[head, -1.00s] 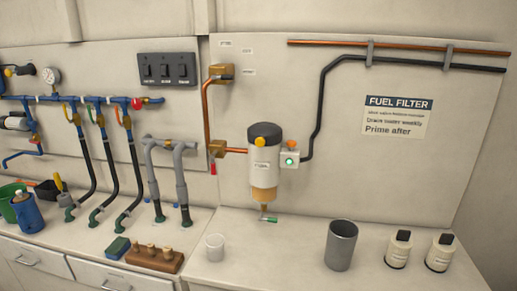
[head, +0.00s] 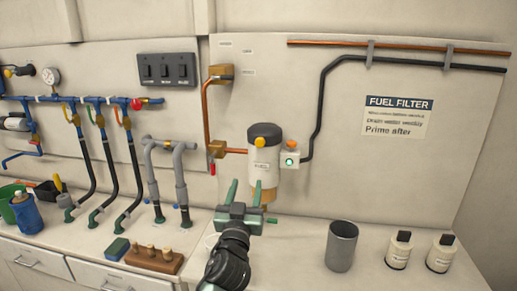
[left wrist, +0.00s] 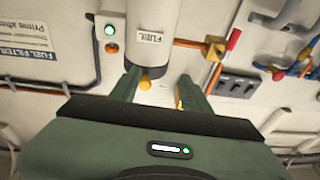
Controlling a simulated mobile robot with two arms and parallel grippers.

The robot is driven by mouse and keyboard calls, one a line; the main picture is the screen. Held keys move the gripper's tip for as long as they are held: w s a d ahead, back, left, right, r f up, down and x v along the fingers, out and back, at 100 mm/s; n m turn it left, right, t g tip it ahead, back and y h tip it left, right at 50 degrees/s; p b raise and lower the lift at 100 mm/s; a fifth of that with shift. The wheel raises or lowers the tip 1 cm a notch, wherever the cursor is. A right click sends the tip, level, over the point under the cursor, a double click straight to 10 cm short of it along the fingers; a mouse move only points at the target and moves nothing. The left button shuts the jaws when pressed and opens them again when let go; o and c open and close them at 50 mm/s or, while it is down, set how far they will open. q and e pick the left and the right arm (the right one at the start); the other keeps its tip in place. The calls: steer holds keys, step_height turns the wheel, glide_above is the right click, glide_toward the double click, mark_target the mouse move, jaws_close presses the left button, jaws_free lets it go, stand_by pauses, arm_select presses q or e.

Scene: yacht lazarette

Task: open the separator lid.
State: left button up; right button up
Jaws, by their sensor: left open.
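The fuel separator is a white cylinder (head: 264,168) on the wall panel, with a dark lid (head: 264,132) on top and a yellow knob (head: 260,142) at the lid's front. The lid appears closed. My left gripper (head: 245,183) is open and empty, its green fingers pointing up in front of the separator's lower body, below the lid. It hides part of the amber bowl. In the left wrist view, which is upside down, the separator body (left wrist: 152,22) and yellow knob (left wrist: 145,82) show near the open fingers (left wrist: 158,76). My right gripper is not in view.
A small box with a green light (head: 290,159) and a black hose (head: 316,115) sit right of the separator. A copper pipe (head: 205,112) is left. A grey cup (head: 341,245) and two bottles (head: 399,249) stand on the counter at right. My arm partly hides a white cup.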

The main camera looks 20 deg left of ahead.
arm_select(q)
steer(key=m+t+h, duration=0.1)
steer(key=t, duration=0.1)
glide_toward(260, 144)
steer(key=w, duration=0.1)
steer(key=x, duration=0.2)
steer(key=p+x, duration=0.1)
steer(key=x, duration=0.2)
steer(key=p+x, duration=0.1)
steer(key=x, duration=0.1)
steer(key=shift+w+a+r, duration=0.1)
steer(key=shift+a+r, duration=0.15)
steer(key=shift+r, duration=0.1)
jaws_close()
stand_by(0.7)
